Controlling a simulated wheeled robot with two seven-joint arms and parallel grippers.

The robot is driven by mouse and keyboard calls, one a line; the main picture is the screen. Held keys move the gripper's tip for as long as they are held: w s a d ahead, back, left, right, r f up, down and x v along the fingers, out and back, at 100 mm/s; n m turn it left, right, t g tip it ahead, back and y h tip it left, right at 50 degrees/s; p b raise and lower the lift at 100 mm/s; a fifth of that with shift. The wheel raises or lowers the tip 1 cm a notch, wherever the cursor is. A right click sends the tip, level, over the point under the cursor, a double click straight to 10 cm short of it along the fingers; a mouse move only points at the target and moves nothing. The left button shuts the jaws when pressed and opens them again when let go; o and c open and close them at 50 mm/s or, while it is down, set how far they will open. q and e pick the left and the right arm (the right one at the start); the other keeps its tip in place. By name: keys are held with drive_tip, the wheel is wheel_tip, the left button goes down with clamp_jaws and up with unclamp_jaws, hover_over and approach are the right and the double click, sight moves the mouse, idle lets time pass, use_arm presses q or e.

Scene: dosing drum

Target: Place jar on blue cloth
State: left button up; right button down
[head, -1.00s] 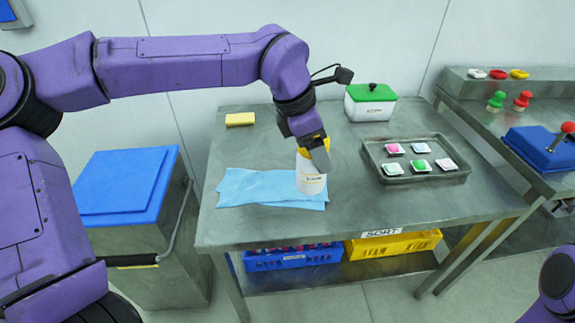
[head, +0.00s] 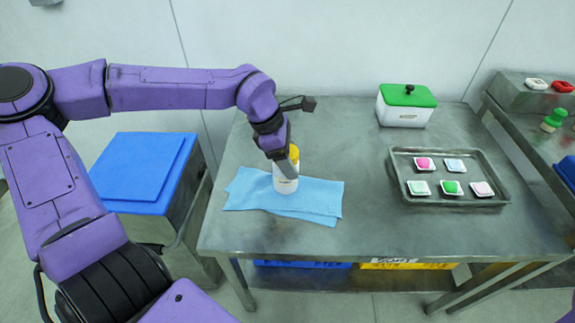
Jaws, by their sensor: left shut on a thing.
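A white jar (head: 286,182) with a yellow lid stands upright over the middle of the blue cloth (head: 315,197), and its base appears to meet the cloth. The cloth lies flat and a little skewed on the metal table. My left gripper (head: 287,165) reaches down from the upper left and is shut on the jar near its lid. The gripper covers the left part of the lid. A purple part of mine shows at the bottom edge, but my right gripper is not in view.
A metal tray (head: 450,201) with several small colored packs lies on the right of the table. A white box with a green lid (head: 406,105) stands at the back. A blue-lidded bin (head: 140,175) stands left of the table. The table's front middle is clear.

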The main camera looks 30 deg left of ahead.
use_arm(q)
drive_tip(key=f, duration=0.2)
drive_tip(key=s+f, duration=0.1)
drive_tip(key=shift+s+a+f, duration=0.1)
drive_tip(key=shift+a+f, duration=0.05)
drive_tip(key=shift+a, duration=0.25)
drive_tip(key=shift+w+f, duration=0.15)
drive_tip(key=shift+w, duration=0.05)
drive_tip(key=shift+s+d+f, duration=0.1)
drive_tip(key=shift+s+f, duration=0.2)
drive_tip(key=shift+f, duration=0.2)
drive_tip(key=o, duration=0.8)
drive_tip(key=shift+s, duration=0.1)
drive_tip(key=shift+o, duration=1.3)
drive_tip(key=shift+f, duration=0.15)
drive_tip(key=shift+w+f, duration=0.1)
drive_tip(key=shift+w, duration=0.25)
drive_tip(key=shift+r, duration=0.4)
drive_tip(key=v, duration=0.1)
drive_tip(key=p+v, duration=0.1)
drive_tip(key=v, duration=0.3)
drive_tip(key=shift+w+d+r+p, duration=0.2)
drive_tip(key=shift+w+r+p, duration=0.05)
drive_tip(key=shift+r+p, duration=0.15)
drive_tip(key=p+v, duration=0.3)
drive_tip(key=v, duration=0.4)
drive_tip(key=shift+s+a, duration=0.2)
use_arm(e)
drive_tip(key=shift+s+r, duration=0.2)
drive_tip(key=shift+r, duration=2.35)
